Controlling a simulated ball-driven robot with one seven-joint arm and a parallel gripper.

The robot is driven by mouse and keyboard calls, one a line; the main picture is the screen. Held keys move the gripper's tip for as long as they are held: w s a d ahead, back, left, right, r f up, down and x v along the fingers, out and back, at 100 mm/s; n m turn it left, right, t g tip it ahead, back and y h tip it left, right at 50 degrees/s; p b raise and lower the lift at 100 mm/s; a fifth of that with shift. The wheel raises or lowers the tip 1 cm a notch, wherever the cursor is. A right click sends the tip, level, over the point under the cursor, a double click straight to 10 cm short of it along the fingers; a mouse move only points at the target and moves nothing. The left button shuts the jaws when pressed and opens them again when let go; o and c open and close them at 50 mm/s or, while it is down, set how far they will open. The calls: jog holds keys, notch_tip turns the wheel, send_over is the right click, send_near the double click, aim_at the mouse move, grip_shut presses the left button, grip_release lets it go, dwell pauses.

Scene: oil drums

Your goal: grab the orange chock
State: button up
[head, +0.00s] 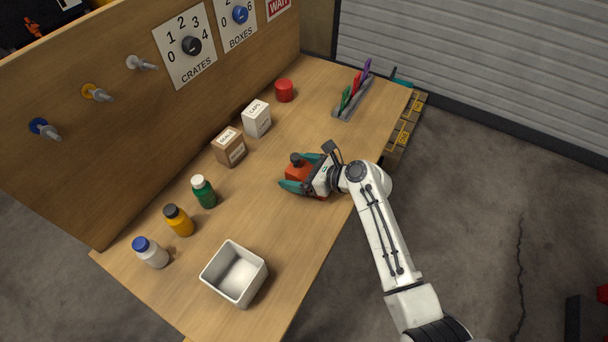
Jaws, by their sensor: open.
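The gripper hides part of the chock's right side. I cannot tell whether the fingers touch it.
A white open bin (234,274) stands at the near end of the bench. Bottles (178,220), a brown box (229,147), a white box (257,118) and a red cylinder (285,90) line the back panel. A grey rack (351,100) stands at the far end.

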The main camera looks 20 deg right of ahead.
jog(key=c, duration=1.2)
jog(key=shift+r, duration=0.1)
